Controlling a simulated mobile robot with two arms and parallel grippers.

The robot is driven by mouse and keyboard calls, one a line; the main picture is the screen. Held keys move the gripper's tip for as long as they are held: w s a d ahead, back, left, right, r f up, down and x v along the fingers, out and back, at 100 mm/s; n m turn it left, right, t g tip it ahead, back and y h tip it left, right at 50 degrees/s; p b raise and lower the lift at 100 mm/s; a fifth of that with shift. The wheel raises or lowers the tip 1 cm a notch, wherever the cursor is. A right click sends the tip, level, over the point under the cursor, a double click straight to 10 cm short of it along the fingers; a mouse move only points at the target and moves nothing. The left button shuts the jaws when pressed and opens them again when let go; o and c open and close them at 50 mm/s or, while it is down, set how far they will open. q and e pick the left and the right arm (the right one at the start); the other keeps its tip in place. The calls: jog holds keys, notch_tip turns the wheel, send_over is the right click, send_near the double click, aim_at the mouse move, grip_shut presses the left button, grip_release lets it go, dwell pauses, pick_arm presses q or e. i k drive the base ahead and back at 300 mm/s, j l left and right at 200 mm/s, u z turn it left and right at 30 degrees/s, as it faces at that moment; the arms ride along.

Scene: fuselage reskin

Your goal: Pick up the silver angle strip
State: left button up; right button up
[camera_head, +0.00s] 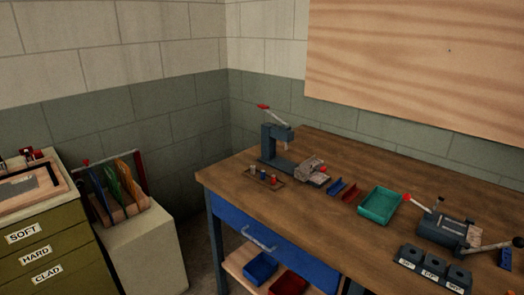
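I cannot make out a silver angle strip in the head view. A short blue piece (337,187) and a short red piece (351,194) lie side by side on the wooden workbench (345,157). A grey metallic block (310,165) sits to their left, beside a blue-grey lever press (271,145); its details are too small to tell. Neither of my grippers is in view.
A green tray (380,206) lies right of the small pieces. A lever device (447,228) and a dark block with several labelled holes (433,268) stand at the right. A blue drawer (270,245) is under the bench. Green labelled drawers (45,250) and a rack (130,218) stand left.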

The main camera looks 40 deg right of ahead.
aim_at(306, 165)
jog(key=i+j+z, duration=0.1)
jog(key=i+z, duration=0.4)
jog(key=i+j+z, duration=0.95)
jog(key=i+l, duration=0.05)
jog(key=l, duration=0.05)
